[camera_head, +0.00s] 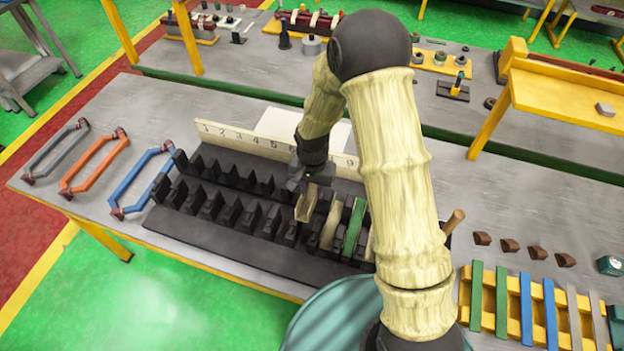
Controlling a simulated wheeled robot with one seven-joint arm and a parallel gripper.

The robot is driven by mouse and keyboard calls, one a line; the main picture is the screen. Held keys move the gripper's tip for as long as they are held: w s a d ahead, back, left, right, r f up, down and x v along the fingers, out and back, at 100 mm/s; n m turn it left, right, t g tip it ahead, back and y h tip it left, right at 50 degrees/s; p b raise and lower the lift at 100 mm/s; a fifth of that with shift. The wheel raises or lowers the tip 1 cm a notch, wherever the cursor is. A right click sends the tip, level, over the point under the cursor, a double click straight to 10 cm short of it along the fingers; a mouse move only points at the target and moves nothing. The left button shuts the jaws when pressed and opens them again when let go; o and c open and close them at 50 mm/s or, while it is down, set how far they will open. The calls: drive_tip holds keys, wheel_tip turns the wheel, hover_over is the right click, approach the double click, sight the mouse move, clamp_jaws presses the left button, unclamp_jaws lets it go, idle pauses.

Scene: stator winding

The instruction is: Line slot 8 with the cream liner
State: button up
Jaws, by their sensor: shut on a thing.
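The black slotted stator block (225,232) lies on the grey bench, with a numbered cream strip (243,142) behind it. My gripper (304,186) is over the right half of the block, shut on a cream liner (306,204). The liner hangs at the tops of the teeth; I cannot tell whether it touches them or which slot is under it. To its right, another cream liner (331,222) and a green liner (353,228) sit in slots. A further cream piece is partly hidden by my arm.
A yellow rack (513,330) with green, blue, cream and grey strips stands at lower right, near several brown wedges (536,252). A wooden handle (454,221) rises beside my arm. Grey, orange and blue coils (140,182) lie at left.

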sight(313, 194)
drive_tip(key=shift+s, duration=0.15)
drive_tip(key=shift+f+b, duration=1.5)
drive_tip(key=shift+f, duration=0.65)
drive_tip(key=shift+f+b, duration=1.05)
drive_tip(key=shift+f, duration=0.25)
drive_tip(key=shift+f+b, duration=0.5)
drive_tip(key=shift+f, duration=0.3)
drive_tip(key=shift+f+b, duration=1.7)
drive_tip(key=shift+f, duration=0.45)
